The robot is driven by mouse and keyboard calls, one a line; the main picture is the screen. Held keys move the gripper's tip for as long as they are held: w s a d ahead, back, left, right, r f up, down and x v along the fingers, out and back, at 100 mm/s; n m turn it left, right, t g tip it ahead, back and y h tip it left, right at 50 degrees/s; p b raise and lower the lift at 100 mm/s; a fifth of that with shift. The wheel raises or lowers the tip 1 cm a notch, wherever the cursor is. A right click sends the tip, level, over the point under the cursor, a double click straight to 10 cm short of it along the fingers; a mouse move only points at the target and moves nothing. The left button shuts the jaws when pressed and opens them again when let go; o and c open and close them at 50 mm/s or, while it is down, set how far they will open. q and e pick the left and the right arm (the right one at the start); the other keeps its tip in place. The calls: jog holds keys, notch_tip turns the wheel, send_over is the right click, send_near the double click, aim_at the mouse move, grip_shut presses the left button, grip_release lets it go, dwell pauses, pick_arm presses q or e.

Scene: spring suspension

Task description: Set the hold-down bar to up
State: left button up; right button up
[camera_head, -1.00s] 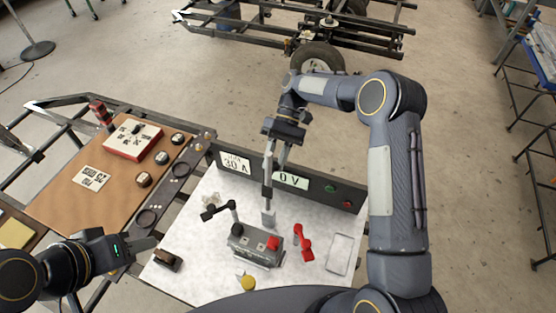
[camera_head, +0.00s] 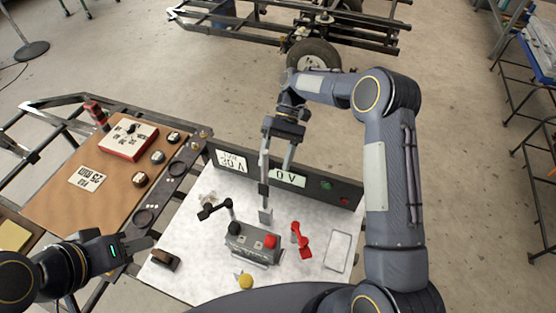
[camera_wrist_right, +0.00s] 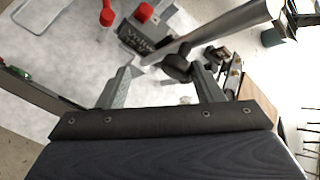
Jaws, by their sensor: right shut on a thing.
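The grey battery-like block (camera_head: 250,246) sits on the white board, with a black terminal and a red terminal on top. The grey hold-down bar (camera_head: 265,216) rises behind the block; its flat lower end shows below my fingers. In the right wrist view the bar (camera_wrist_right: 215,32) runs slantwise, with a black knob (camera_wrist_right: 178,68) between the fingers. My right gripper (camera_head: 276,172) is shut on the bar near this knob; the exact contact is partly hidden. My left gripper (camera_head: 148,243) is off to the left, away from the bar; its jaw gap is unclear.
A dark panel with displays (camera_head: 330,188) stands behind. A yellow knob (camera_head: 245,281) is in front. A brown board (camera_head: 110,185) with dials lies left.

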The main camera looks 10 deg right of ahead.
jog(key=v, duration=0.7)
jog(key=shift+d+b, duration=0.45)
jog(key=shift+s+r, duration=0.1)
